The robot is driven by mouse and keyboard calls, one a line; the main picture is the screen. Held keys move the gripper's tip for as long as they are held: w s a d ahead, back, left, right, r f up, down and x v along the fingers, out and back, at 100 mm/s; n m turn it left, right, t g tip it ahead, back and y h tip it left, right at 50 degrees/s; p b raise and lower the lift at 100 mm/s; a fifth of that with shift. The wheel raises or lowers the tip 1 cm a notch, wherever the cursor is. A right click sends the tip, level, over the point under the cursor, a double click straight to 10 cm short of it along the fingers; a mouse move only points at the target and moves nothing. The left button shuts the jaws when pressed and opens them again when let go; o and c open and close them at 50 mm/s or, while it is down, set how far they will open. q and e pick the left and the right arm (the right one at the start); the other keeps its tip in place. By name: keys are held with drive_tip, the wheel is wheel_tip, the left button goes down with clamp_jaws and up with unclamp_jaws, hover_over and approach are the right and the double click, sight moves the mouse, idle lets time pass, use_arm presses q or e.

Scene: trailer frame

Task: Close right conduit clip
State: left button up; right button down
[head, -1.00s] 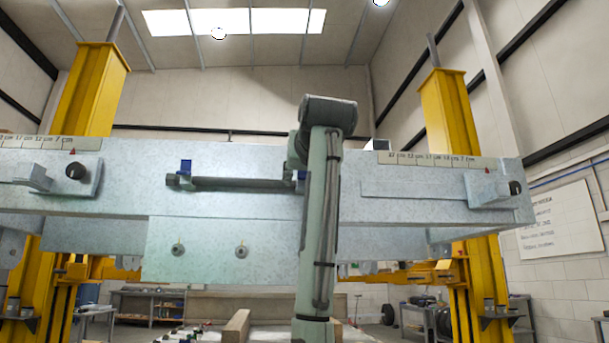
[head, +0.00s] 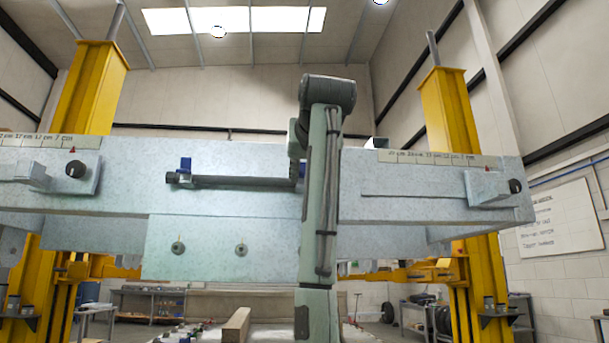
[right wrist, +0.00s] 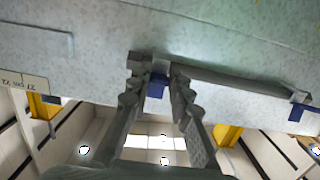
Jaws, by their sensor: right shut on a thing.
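The dark conduit (head: 240,183) runs level along the face of the grey frame beam. The left conduit clip (head: 185,165), blue, stands up at the conduit's left end; it also shows at the right of the right wrist view (right wrist: 297,112). The right conduit clip (right wrist: 157,86), also blue, sits between the fingers of my right gripper (right wrist: 156,88) in the right wrist view. That gripper is shut on the clip, with its fingertips at the conduit's end. In the head view my right arm hides most of this clip and the gripper. My left gripper is not in view.
The grey beam (head: 400,210) spans the head view, with a bracket and black knob (head: 76,169) at left and another bracket (head: 490,188) at right. Yellow lift posts (head: 450,110) stand behind both ends. Below are benches and a wooden block (head: 236,325).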

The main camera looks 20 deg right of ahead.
drive_tip(key=shift+r+g+y, duration=0.3)
drive_tip(key=shift+r+g, duration=0.2)
drive_tip(key=shift+g, duration=0.55)
drive_tip(key=shift+r+g+y, duration=0.3)
drive_tip(key=shift+r+g, duration=0.2)
drive_tip(key=shift+g, duration=0.55)
drive_tip(key=shift+w+d+r+g, duration=0.15)
drive_tip(key=shift+r+g, duration=0.15)
drive_tip(key=shift+g, duration=0.4)
drive_tip(key=c, duration=1.4)
unclamp_jaws()
drive_tip(key=s+a, duration=0.3)
drive_tip(key=s, duration=0.9)
drive_tip(key=shift+s+a+r, duration=0.25)
drive_tip(key=shift+a, duration=0.1)
